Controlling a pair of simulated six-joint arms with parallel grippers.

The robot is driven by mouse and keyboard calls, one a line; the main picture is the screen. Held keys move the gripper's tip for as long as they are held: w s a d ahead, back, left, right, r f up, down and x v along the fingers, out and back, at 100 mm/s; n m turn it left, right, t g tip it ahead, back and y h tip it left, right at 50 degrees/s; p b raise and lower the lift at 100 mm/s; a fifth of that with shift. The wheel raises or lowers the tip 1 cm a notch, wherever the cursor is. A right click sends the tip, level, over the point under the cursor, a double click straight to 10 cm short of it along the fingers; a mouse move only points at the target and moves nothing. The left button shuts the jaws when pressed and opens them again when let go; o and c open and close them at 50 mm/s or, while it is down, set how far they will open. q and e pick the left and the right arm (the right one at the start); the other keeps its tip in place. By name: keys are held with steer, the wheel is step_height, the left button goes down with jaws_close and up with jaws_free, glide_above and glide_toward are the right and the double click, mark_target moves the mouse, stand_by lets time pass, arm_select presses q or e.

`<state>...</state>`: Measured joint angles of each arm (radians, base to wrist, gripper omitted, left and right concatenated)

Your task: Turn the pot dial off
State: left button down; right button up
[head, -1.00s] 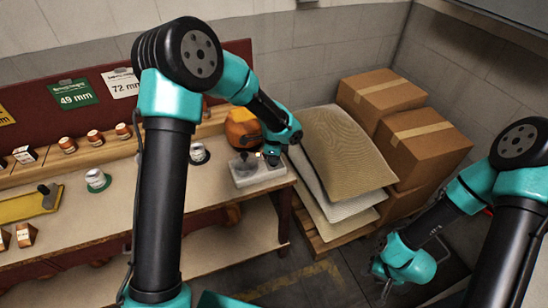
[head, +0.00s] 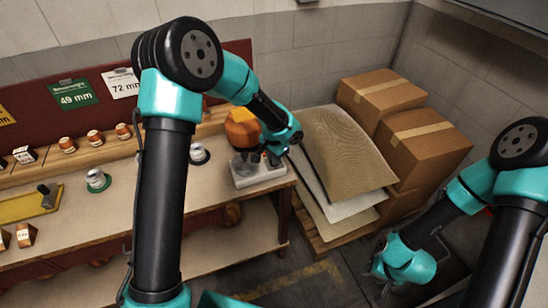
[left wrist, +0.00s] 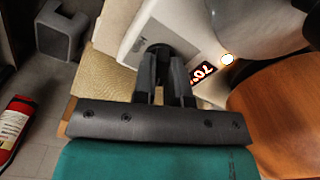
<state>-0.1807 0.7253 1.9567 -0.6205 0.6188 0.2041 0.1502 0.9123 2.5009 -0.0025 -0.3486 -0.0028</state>
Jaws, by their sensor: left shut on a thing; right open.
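The pot (head: 241,131) has an orange body and stands on a pale base (head: 258,178) at the right end of the workbench. My left gripper (head: 262,157) is at the front of the base. In the left wrist view, my left gripper (left wrist: 160,72) is shut on the dark dial (left wrist: 157,50), which its fingers partly hide. Beside it on the pale casing, a red-lit display (left wrist: 201,72) seems to read 70, with a glowing light (left wrist: 227,59). My right gripper (head: 388,287) hangs low at the lower right, far from the pot, and is open and empty.
Stacked sheets or sacks (head: 345,155) and cardboard boxes (head: 425,145) stand right of the workbench (head: 115,215). Small cups, including one on a green ring (head: 97,180), and a yellow tray (head: 25,207) lie on the left. A red extinguisher (left wrist: 12,125) shows in the left wrist view.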

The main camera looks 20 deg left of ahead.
arm_select(q)
steer(key=n, duration=1.3)
stand_by(0.4)
steer(key=c, duration=1.2)
jaws_free()
steer(key=shift+o, duration=0.2)
step_height(320, 180, up, 18)
steer(key=shift+f, duration=0.25)
